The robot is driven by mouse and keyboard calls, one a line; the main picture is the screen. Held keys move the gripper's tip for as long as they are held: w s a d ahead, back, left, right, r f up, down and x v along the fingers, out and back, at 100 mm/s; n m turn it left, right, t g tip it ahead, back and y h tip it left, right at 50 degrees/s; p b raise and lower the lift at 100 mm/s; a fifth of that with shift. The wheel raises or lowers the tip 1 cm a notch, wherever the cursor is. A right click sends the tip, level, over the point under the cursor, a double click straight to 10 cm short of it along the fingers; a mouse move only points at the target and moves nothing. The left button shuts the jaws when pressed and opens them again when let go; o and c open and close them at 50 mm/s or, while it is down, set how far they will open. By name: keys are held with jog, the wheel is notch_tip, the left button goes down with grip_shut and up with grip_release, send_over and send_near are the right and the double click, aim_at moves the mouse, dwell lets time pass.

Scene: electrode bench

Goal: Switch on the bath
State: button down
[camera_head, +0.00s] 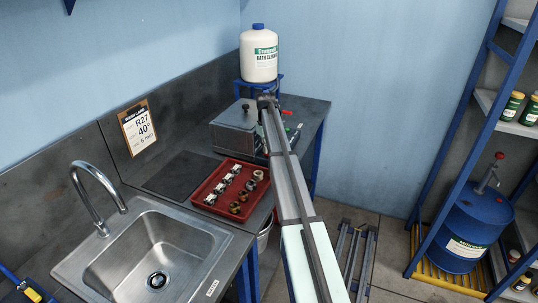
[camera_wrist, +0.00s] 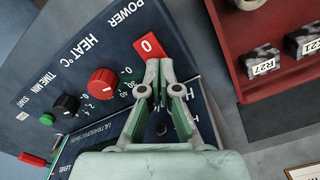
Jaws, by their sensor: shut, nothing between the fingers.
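The bath (camera_head: 229,137) is a grey box with a lid, on the bench beyond the red tray in the head view. In the wrist view its dark blue panel (camera_wrist: 75,60) carries a red power switch (camera_wrist: 149,46) marked 0, a red heat knob (camera_wrist: 103,83), a dark time knob (camera_wrist: 67,104) and a green start button (camera_wrist: 47,119). My gripper (camera_wrist: 158,66) is shut and empty. Its fingertips are at the lower edge of the power switch; I cannot tell whether they touch it. In the head view my arm hides part of the bath, and I cannot make out my fingers.
A red tray (camera_head: 206,200) of labelled pieces sits close to the bath, also at upper right in the wrist view (camera_wrist: 232,75). A white bath-cleaner container (camera_head: 259,62) stands behind. A sink (camera_head: 110,262) with a tap is at the near left. A shelf with a blue drum (camera_head: 470,220) stands right.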

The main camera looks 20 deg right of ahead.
jog(key=shift+f, duration=0.15)
jog(key=shift+s, duration=0.1)
jog(key=shift+r+p, duration=1.6)
jog(key=shift+r, duration=1.95)
